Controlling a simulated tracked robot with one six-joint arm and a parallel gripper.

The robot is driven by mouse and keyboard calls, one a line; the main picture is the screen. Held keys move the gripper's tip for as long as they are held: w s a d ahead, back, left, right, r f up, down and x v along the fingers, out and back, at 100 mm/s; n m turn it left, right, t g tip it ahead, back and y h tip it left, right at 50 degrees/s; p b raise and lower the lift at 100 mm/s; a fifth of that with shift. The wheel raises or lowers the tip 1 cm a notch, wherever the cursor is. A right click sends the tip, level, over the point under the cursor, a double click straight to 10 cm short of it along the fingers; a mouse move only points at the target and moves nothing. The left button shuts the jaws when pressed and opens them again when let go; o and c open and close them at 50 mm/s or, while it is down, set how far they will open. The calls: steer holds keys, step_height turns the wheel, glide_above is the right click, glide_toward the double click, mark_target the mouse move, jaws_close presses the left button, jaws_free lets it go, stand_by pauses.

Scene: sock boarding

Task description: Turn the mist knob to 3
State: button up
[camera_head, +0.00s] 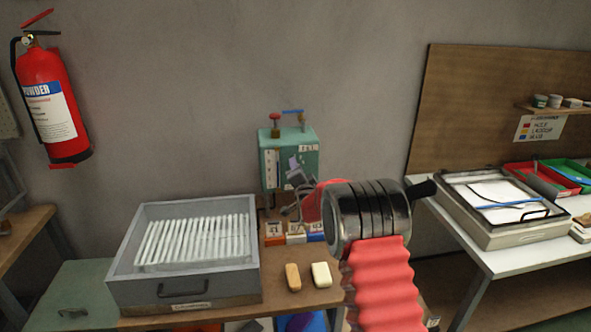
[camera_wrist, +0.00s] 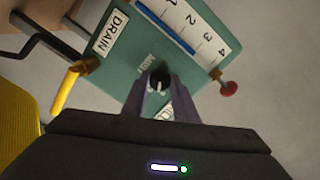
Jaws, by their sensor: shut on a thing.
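The green control box (camera_head: 302,139) stands against the wall at the back of the bench. In the wrist view its panel (camera_wrist: 120,72) carries a DRAIN label, a small MIST label and a white strip numbered 1 to 4 with a blue bar. The small dark mist knob (camera_wrist: 159,77) has a white mark; the number it points to cannot be read. My gripper (camera_wrist: 159,88) is shut on the knob, one finger on each side. In the head view my gripper (camera_head: 296,170) is at the box front, and the knob is hidden behind it.
A grey tray of white strips (camera_head: 127,262) and two small blocks, tan (camera_head: 293,277) and cream (camera_head: 321,274), lie in front. A red valve (camera_head: 275,116) and blue lever (camera_head: 292,111) top the box. A yellow handle (camera_wrist: 68,88) shows beside the panel.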

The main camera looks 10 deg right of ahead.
steer(key=shift+d+f+m, duration=0.15)
steer(key=shift+m, duration=1.4)
steer(key=shift+d+f+m, duration=0.1)
steer(key=shift+m, duration=1.45)
steer(key=shift+f, duration=0.1)
steer(key=o, duration=1)
steer(key=shift+a+r, duration=0.1)
steer(key=shift+r, duration=0.1)
steer(key=shift+s, duration=0.15)
